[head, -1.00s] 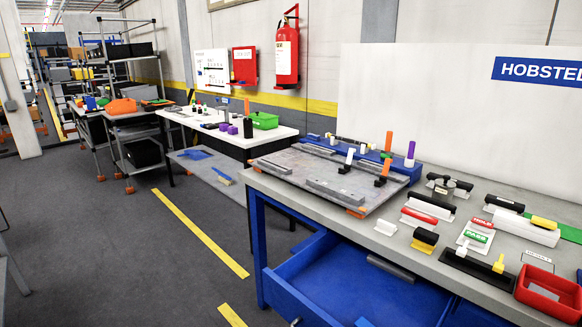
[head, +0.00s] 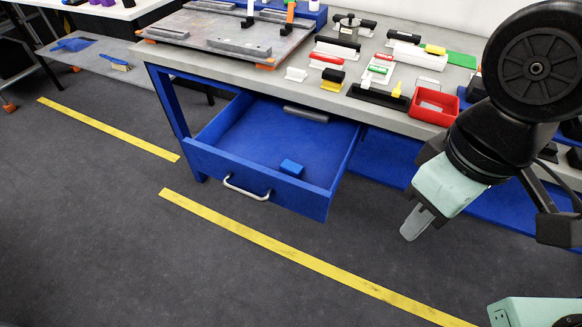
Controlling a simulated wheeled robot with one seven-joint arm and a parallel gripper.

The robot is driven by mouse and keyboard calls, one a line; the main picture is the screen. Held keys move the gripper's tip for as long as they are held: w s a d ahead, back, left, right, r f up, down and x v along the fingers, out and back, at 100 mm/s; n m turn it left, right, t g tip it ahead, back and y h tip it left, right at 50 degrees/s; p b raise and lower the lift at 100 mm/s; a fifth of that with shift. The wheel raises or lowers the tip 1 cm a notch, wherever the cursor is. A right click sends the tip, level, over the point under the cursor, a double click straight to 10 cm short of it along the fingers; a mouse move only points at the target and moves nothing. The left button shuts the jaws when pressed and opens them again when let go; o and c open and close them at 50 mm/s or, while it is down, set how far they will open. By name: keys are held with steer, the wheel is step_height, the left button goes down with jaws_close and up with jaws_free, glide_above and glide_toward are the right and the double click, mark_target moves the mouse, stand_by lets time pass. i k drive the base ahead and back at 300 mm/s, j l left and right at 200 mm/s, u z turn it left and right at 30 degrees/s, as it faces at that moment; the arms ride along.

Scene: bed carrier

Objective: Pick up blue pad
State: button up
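A small blue block, which looks like the blue pad (head: 291,168), lies in the open blue drawer (head: 240,135) near its front right part. The drawer is pulled out from under the grey-topped workbench, with a light handle on its front. My gripper (head: 414,226) hangs in front of the bench, to the right of the drawer and apart from it, pointing down and left. It is seen side-on, so the gap between its fingers does not show. Nothing is visible in it.
The workbench top (head: 290,72) carries several stamps and handled blocks, a red tray (head: 433,107) and a grey fixture plate (head: 215,45). The drawer's raised walls and handle (head: 246,188) stick out over the floor. Dark floor with yellow lines (head: 290,255) is clear in front.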

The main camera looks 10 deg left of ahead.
mark_target(292, 169)
steer(key=j+u, duration=0.15)
steer(key=j, duration=0.3)
steer(key=i+j+u, duration=0.15)
steer(key=j, duration=0.3)
steer(key=i+j+u, duration=0.15)
steer(key=j, duration=0.3)
steer(key=k, duration=0.05)
